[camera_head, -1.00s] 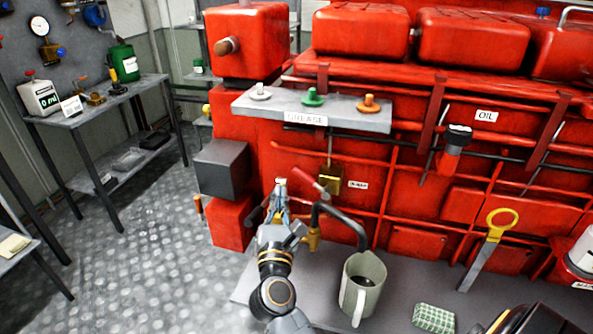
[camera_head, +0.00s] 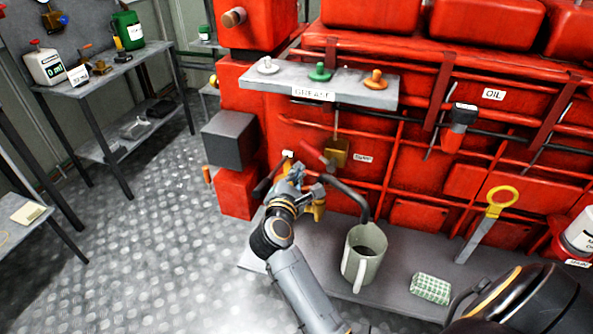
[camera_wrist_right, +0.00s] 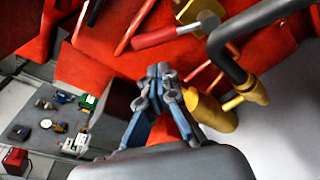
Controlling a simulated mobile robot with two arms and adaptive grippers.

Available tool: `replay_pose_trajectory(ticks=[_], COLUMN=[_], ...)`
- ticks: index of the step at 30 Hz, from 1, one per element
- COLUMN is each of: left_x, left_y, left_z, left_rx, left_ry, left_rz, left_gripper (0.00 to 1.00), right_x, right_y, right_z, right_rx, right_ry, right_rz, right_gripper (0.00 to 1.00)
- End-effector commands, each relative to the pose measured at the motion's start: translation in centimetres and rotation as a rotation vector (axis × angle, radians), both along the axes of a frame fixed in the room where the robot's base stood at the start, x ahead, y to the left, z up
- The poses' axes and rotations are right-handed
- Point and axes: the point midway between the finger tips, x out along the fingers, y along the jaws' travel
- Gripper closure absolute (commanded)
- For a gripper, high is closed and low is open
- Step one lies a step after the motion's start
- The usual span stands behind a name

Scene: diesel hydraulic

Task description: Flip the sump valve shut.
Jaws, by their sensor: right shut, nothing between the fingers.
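A red lever handle (camera_head: 314,158) slants in front of the red machine, beside a brass block (camera_head: 337,151). Below it, a brass valve body (camera_head: 318,208) joins a black curved spout (camera_head: 350,196) reaching over a grey jug (camera_head: 364,262). In the wrist view the red lever (camera_wrist_right: 165,38) lies beyond my fingertips, and the brass body (camera_wrist_right: 212,112) is at their right. The label by the block is too small to read. My right gripper (camera_head: 294,172) is shut and empty, left of the brass body and below the lever; it also shows in the wrist view (camera_wrist_right: 158,70). Contact cannot be told. My left gripper is out of view.
A grey shelf (camera_head: 260,85) with coloured grease caps juts out above. A dark grey box (camera_head: 229,139) sticks out at the left. A green checked cloth (camera_head: 431,288) and a yellow-handled tool (camera_head: 487,222) are right of the jug.

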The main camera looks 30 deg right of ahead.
Motion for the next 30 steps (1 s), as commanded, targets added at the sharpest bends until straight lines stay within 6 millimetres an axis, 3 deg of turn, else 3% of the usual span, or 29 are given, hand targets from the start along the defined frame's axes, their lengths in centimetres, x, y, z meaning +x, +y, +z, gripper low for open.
replay_pose_trajectory(ticks=[6,12,30], left_x=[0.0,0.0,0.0], left_y=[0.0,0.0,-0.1], left_z=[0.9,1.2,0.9], left_rx=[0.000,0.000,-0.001], left_ry=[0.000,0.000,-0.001], left_rz=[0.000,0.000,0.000], left_gripper=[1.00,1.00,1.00], right_x=[2.9,4.4,4.7], right_y=[-2.9,-4.4,-4.8], right_z=[-0.2,-0.6,-0.7], right_rx=[-0.004,-0.002,0.011], right_ry=[0.001,0.001,-0.013], right_rz=[0.000,0.000,0.000], right_gripper=[1.00,1.00,1.00])
